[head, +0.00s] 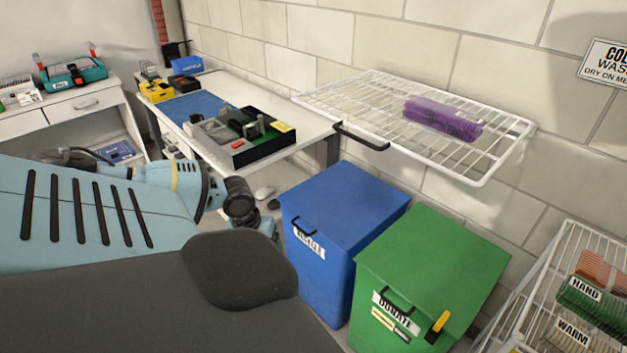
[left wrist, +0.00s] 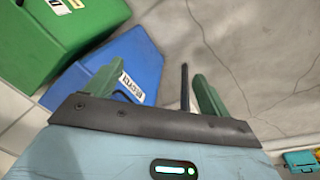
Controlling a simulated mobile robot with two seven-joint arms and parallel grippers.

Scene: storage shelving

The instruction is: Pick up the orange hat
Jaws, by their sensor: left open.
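An orange folded item (head: 600,270), which looks like the orange hat, lies in the wire basket at the lower right of the head view. It is partly cut off by the picture's edge, and its exact shape is unclear. My left arm comes in from the left, and its gripper end is far from the orange item, left of the blue bin. The left gripper (left wrist: 193,82) also shows in the left wrist view, open and empty, pointing over the floor. My right gripper is not in view.
A blue bin (head: 340,205) and a green DONATE bin (head: 430,250) stand between my left arm and the basket. A wire shelf (head: 350,95) with a purple item (head: 440,118) is above.

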